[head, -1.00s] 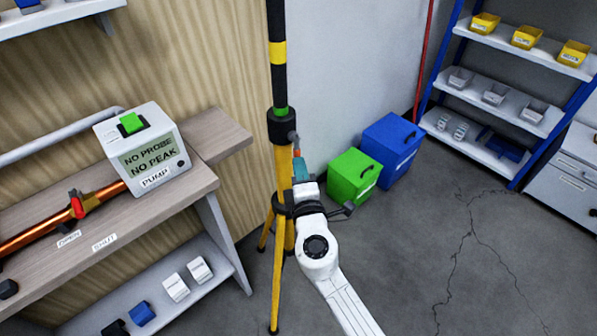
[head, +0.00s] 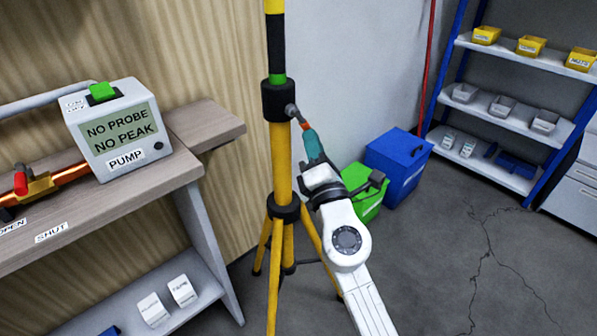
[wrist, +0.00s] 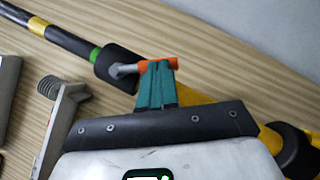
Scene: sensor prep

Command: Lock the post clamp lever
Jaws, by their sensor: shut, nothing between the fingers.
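The post clamp is a black collar (head: 276,100) around the top of a yellow tripod post (head: 281,163). Its lever (head: 298,116) has a grey arm and an orange end, and slants down to the right from the collar. In the wrist view the lever (wrist: 124,70) sticks out from the collar (wrist: 118,66), with its orange end at my fingertips. My gripper (head: 309,132) has teal fingers, shut with nothing held. In the wrist view the gripper (wrist: 157,68) overlaps the orange end; I cannot tell whether they touch.
A bench (head: 205,120) with a pump box (head: 118,130) stands left of the tripod. Blue shelving (head: 500,160) is at the far right. The cracked floor (head: 470,260) there is clear.

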